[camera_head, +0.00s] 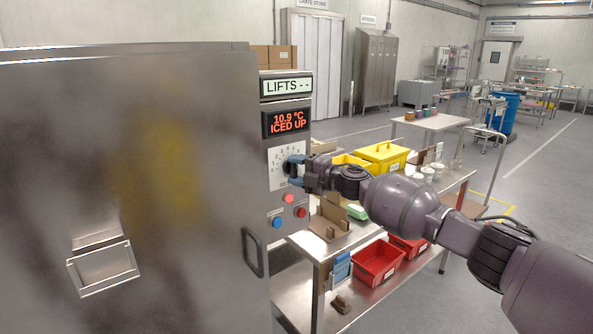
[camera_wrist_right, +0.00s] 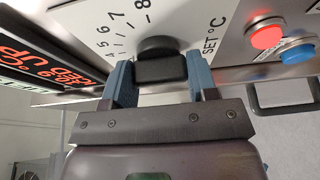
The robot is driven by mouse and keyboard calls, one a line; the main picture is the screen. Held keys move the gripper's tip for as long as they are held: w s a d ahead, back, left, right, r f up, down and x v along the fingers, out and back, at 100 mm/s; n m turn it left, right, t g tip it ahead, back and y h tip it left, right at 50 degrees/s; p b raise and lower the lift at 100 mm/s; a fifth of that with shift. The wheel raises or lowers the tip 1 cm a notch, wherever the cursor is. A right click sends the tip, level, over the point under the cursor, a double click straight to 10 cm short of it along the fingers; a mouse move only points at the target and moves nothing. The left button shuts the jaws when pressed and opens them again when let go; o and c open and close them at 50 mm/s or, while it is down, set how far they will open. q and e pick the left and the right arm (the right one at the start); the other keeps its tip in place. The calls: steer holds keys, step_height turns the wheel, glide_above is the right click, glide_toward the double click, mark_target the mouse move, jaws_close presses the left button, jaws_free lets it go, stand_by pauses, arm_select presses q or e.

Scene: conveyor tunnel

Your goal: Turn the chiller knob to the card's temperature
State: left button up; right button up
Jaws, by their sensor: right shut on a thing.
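The black chiller knob (camera_wrist_right: 160,62) sits on a pale dial plate marked "SET °C" (camera_wrist_right: 212,36), with numbers up to 8 readable in the right wrist view. My right gripper (camera_head: 293,167) is shut on the knob, one blue finger on each side. In the head view the gripper covers most of the knob, so its pointer cannot be read. The display (camera_head: 288,122) above reads "10.9 °C ICED UP". A "LIFTS - -" sign (camera_head: 286,86) is over it. I cannot make out a temperature card. My left gripper is not in view.
Red and blue buttons (camera_head: 289,198) sit below the dial. A large steel door (camera_head: 200,200) with a metal holder (camera_head: 103,268) fills the left. A steel table (camera_head: 310,250) with yellow bins (camera_head: 385,155) and red bins (camera_head: 376,263) stands right, under my right arm.

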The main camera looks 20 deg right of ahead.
steer(key=o, duration=0.9)
steer(key=b+v, duration=0.1)
steer(key=v, duration=0.9)
steer(key=shift+s+d+b, duration=0.25)
steer(key=shift+s+b, duration=0.05)
steer(key=shift+s, duration=0.05)
